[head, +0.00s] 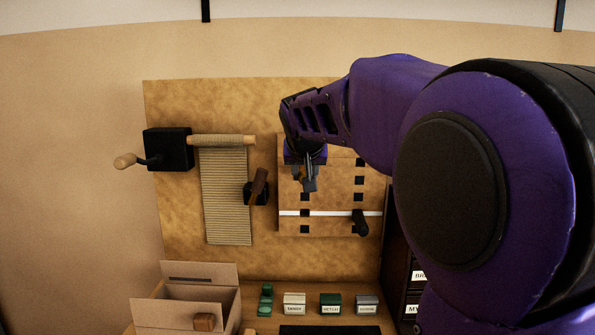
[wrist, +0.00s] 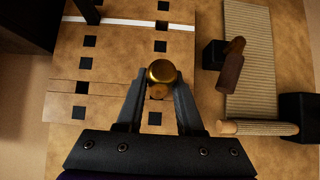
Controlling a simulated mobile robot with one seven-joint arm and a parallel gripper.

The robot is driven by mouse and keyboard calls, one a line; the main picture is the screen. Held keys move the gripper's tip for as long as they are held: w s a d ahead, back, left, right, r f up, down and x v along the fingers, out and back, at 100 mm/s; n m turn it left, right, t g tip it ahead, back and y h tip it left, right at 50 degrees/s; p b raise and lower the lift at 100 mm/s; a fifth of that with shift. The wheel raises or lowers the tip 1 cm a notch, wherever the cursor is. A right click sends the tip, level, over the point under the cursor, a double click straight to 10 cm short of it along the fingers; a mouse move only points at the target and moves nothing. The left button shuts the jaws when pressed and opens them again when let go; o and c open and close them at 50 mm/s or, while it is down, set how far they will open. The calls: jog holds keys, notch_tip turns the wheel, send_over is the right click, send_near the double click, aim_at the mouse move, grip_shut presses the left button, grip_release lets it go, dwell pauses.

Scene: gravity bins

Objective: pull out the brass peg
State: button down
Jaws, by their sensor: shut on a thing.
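The brass peg (wrist: 161,72) shows in the wrist view as a round, shiny gold head between the fingertips. My gripper (wrist: 160,85) is shut on it, with one finger on each side. Behind the peg is the tan wooden panel (wrist: 105,60) with square black holes and a white stripe. How deep the peg sits in the panel cannot be told. In the head view my gripper (head: 309,184) is in front of the panel's left part (head: 335,225), above the white stripe, and the peg is hidden there.
A dark peg (head: 360,222) sticks out at the panel's lower right. Left of the panel are a brown-handled lever (head: 259,187) and a ribbed roller blind (head: 226,195) with a crank (head: 128,160). Below stand an open cardboard box (head: 190,315) and small labelled blocks (head: 331,303).

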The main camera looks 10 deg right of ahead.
jog(key=shift+s+a, duration=0.2)
jog(key=shift+s, duration=0.7)
jog(key=shift+s+a, duration=0.15)
jog(key=shift+s, duration=0.7)
jog(key=shift+s+a, duration=0.2)
jog(key=shift+s, duration=0.7)
